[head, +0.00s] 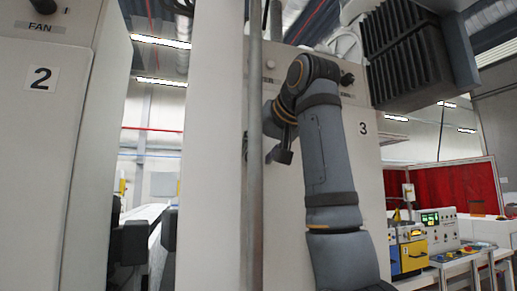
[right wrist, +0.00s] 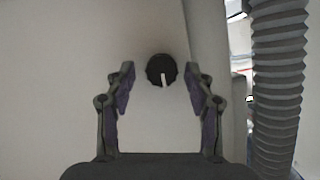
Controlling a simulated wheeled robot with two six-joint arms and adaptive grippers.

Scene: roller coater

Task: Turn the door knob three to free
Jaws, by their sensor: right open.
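A round black knob (right wrist: 161,70) with a white pointer mark aimed almost straight down sits on a pale panel in the right wrist view. My right gripper (right wrist: 161,85) is open, with its two fingers apart to the left and right of the knob in that picture. I cannot tell whether the fingertips are level with the knob or short of it. In the head view, my right arm reaches up in front of the pale cabinet marked 3 (head: 369,160), and I cannot make out its fingers there. My left gripper is not in view.
A ribbed grey hose (right wrist: 278,80) runs beside the panel at the right. A thin vertical pole (head: 254,200) stands left of my right arm. A cabinet marked 2 (head: 45,170) is at the left. A small dark knob (head: 347,78) shows high on cabinet 3.

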